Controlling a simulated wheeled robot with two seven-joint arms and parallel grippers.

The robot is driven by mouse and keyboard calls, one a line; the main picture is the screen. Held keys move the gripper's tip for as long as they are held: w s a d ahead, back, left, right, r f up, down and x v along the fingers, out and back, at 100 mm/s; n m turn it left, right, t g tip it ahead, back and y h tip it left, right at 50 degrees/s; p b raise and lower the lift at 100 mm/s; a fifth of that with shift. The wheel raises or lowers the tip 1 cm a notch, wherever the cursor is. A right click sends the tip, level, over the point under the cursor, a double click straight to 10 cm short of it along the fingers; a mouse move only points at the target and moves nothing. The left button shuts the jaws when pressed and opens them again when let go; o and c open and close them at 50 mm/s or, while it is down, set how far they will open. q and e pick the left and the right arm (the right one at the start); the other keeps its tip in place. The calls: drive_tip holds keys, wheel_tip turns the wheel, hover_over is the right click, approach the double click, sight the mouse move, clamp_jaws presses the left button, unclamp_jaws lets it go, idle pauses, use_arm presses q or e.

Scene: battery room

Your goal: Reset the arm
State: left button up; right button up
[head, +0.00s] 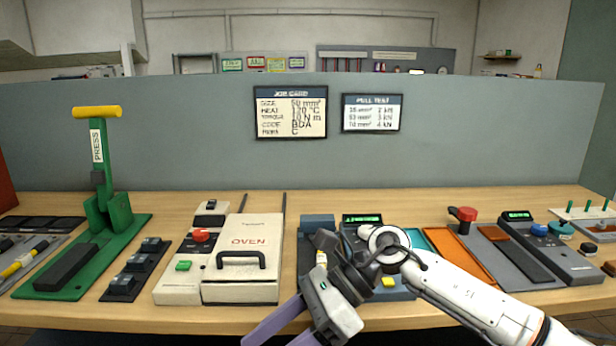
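My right arm (475,291) comes in from the lower right and reaches across the front of the bench. My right gripper (276,338) is low in the picture, in front of the oven and the bench's front edge. Its two purple fingers point down and to the left and stand apart, with nothing seen between them. The bottom edge of the picture cuts off part of the fingers. My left arm and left gripper are not in view.
The wooden bench (350,198) carries a green press (108,205), a white oven (243,285) with a black handle, and a control box with a red button (201,236). My arm partly covers a device with a green display (362,219). An orange tray (455,256) lies right of it.

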drive_tip(key=s+a+r+m+y, duration=0.3)
drive_tip(key=a+m+y, duration=0.2)
drive_tip(key=y, duration=0.1)
drive_tip(key=w+d+f+m+t+h, duration=0.2)
drive_tip(key=d+f+m+t, duration=0.2)
drive_tip(key=m+t, duration=0.5)
drive_tip(key=w+d+f+m+t+h, duration=0.2)
drive_tip(key=d+f+m+t, duration=0.25)
drive_tip(key=m, duration=0.95)
drive_tip(key=w+d+f+m+t+h, duration=0.25)
drive_tip(key=d+f+m+t, duration=0.35)
drive_tip(key=m, duration=0.5)
drive_tip(key=s+d+f+m+g+h, duration=0.3)
drive_tip(key=s+d+f+m, duration=0.3)
drive_tip(key=s+f, duration=0.4)
drive_tip(key=s+d+f+m+g+h, duration=0.4)
drive_tip(key=s+d+f+m, duration=0.3)
drive_tip(key=s+f, duration=0.3)
drive_tip(key=shift+d+f+m, duration=0.15)
drive_tip(key=shift+f+m, duration=0.35)
drive_tip(key=shift+f, duration=0.4)
drive_tip(key=shift+h, duration=0.25)
